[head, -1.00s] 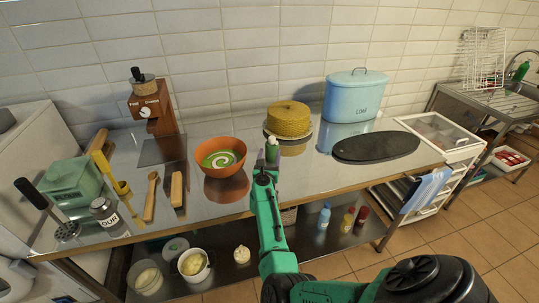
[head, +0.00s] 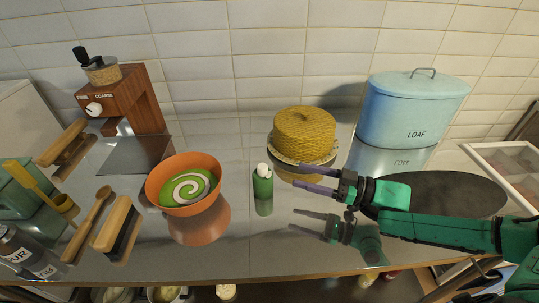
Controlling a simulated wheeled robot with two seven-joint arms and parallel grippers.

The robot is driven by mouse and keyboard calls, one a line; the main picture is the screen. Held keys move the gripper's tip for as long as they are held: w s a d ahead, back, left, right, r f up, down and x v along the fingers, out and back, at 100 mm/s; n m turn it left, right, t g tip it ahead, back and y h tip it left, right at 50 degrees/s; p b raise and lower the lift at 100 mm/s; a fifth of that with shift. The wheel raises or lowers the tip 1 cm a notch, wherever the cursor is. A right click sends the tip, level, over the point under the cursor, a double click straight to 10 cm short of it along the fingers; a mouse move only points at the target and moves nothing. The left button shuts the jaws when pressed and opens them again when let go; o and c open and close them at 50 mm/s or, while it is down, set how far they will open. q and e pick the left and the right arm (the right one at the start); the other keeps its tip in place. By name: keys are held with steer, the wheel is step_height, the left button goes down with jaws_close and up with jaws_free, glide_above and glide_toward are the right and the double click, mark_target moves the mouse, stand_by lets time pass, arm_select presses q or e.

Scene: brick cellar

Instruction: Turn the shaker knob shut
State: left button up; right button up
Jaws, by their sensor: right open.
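A small green bottle (head: 262,184) with a white top stands upright on the steel counter (head: 250,245), right of the orange bowl. A dark canister (head: 22,250) with a partly cut-off label ending in "UR" is at the lower left edge; its top is partly out of view. I cannot tell for certain which of these is the shaker, and no shaker knob shows clearly. My right gripper (head: 299,176) is open and empty, its fingers pointing left toward the green bottle, a short gap to its right. My left gripper is not in view.
The orange bowl (head: 158,186) holds green and white swirled contents. A yellow woven cake-like thing (head: 304,134) on a plate stands behind my gripper. A wooden grinder (head: 140,98) with a white knob stands back left. A blue LOAF bin (head: 412,105) and black board (head: 455,190) are right.

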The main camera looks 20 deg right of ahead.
glide_toward(255, 171)
step_height(255, 171, up, 3)
steer(key=a, duration=0.3)
steer(key=x, duration=0.2)
steer(key=w+p+x, duration=0.1)
steer(key=x, duration=0.2)
steer(key=d+p+x, duration=0.1)
steer(key=x, duration=0.1)
steer(key=shift+w+a+f, duration=0.15)
steer(key=shift+w+a, duration=0.05)
steer(key=shift+w, duration=0.2)
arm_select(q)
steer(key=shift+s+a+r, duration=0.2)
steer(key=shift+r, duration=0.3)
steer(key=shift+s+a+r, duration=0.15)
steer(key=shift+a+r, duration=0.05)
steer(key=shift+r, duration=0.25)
arm_select(e)
steer(key=shift+w+a, duration=0.2)
steer(key=shift+a, duration=0.15)
steer(key=c, duration=1)
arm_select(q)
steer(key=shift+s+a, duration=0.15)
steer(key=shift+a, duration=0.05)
arm_select(e)
jaws_close()
